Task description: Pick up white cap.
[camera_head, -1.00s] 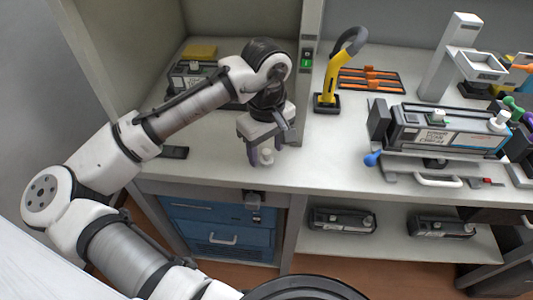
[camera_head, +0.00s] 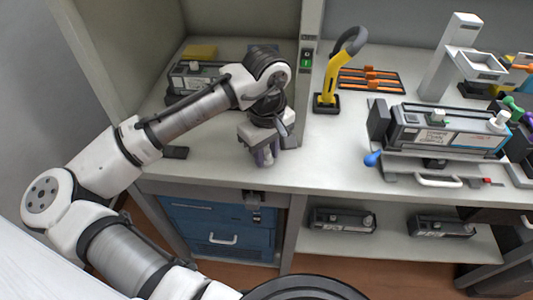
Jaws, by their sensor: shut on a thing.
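My gripper (camera_head: 265,157) points down over the front of the left worktop, close to its surface. Its purple-grey fingers are shut on the small white cap (camera_head: 267,154), of which only a little shows between them. Whether the cap still touches the worktop cannot be told. A white knob-like cap (camera_head: 502,117) also shows on top of the cartridge (camera_head: 450,133) at the right.
A cartridge (camera_head: 194,78) and a yellow block (camera_head: 199,51) stand behind my arm. An upright post (camera_head: 309,75) rises right of my gripper. A yellow handled tool (camera_head: 329,88) stands beyond it. Blue drawers (camera_head: 220,221) are below. The worktop front is clear (camera_head: 330,170).

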